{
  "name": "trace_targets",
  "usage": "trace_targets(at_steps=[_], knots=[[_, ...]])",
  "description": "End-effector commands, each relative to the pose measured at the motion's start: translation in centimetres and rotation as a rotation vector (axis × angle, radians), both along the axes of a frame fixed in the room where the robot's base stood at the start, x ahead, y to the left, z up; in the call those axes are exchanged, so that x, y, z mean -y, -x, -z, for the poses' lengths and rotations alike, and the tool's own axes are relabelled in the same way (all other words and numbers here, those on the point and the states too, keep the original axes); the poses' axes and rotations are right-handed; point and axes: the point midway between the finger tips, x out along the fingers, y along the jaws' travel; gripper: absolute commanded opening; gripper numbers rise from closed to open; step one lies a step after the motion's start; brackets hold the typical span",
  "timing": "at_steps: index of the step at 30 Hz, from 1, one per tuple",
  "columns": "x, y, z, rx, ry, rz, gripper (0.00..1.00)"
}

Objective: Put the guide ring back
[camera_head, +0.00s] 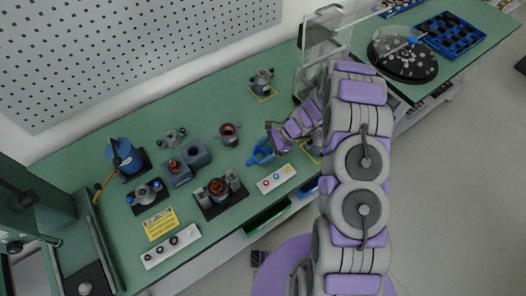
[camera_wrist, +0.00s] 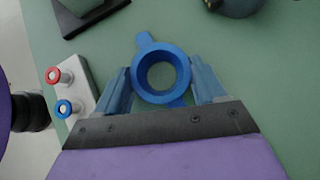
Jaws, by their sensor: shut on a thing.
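The blue guide ring (camera_wrist: 162,51), round with small tabs and an open middle, sits between the two fingers of my gripper (camera_wrist: 162,76) in the wrist view. The fingers press on its left and right sides. In the head view the guide ring (camera_head: 261,152) shows as a bright blue piece at the tip of my gripper (camera_head: 268,147), over the green bench near its front edge. Its exact height above the bench is hard to tell. The green bench surface shows through its middle.
A white strip with coloured rings (camera_head: 277,179) lies just in front of my gripper; it also shows in the wrist view (camera_wrist: 84,77). A dark cup with a copper inside (camera_head: 229,134) stands left of it. A black-based fixture (camera_head: 219,190) stands further left. Clear panels (camera_head: 312,75) stand behind.

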Motion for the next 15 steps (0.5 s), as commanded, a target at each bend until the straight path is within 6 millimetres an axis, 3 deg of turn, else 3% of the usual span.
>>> trace_targets(at_steps=[6, 7, 15], knots=[[-0.21, -0.03, 0.2, 0.0, 0.002, 0.001, 0.36], [-0.22, -0.04, 0.19, 0.001, 0.003, 0.0, 0.72], [-0.28, -0.03, 0.16, 0.001, 0.003, 0.0, 0.96]])
